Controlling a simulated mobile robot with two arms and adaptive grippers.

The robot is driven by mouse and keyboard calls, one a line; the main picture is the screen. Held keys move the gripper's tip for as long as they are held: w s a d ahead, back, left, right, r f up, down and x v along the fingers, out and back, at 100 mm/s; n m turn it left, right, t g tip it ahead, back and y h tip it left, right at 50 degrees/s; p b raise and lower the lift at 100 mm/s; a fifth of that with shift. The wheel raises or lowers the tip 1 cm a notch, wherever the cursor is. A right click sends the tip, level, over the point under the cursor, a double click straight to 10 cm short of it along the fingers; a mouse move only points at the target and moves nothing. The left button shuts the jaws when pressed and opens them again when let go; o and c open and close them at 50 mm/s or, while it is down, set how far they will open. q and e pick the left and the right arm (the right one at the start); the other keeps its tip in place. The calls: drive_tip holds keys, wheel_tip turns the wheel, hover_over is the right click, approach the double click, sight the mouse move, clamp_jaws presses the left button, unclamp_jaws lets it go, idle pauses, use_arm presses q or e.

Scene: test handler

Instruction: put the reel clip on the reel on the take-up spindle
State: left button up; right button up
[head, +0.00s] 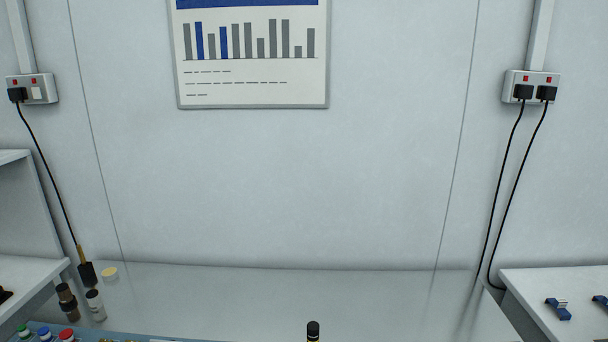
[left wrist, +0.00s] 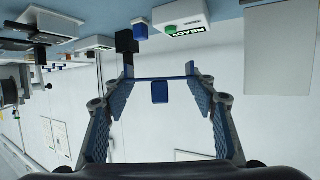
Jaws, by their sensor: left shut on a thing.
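In the left wrist view my left gripper (left wrist: 160,84) is shut on a blue reel clip (left wrist: 159,93). The clip is a thin bar spanning the gap between the two fingers, with a small square tab at its middle. A dark, round, reel-like thing (left wrist: 9,92) shows at the left edge of that view, apart from the gripper and cut off by the frame; I cannot tell whether it is the take-up reel. Neither gripper shows in the head view, and my right gripper is not in view.
In the left wrist view, which looks inverted, a white box labelled READY (left wrist: 181,14) with a green button is beyond the fingers. In the head view, another blue clip (head: 558,309) lies on the right side table (head: 530,285). Bottles (head: 95,305) stand at the left.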

use_arm(q)
drive_tip(key=s+a+r+m+g+h, duration=0.3)
drive_tip(key=s+r+m+g+h, duration=0.1)
drive_tip(key=s+r+m, duration=0.1)
drive_tip(key=shift+s+a+r+h, duration=0.3)
drive_tip(key=shift+s+a+r, duration=0.15)
drive_tip(key=shift+r, duration=0.35)
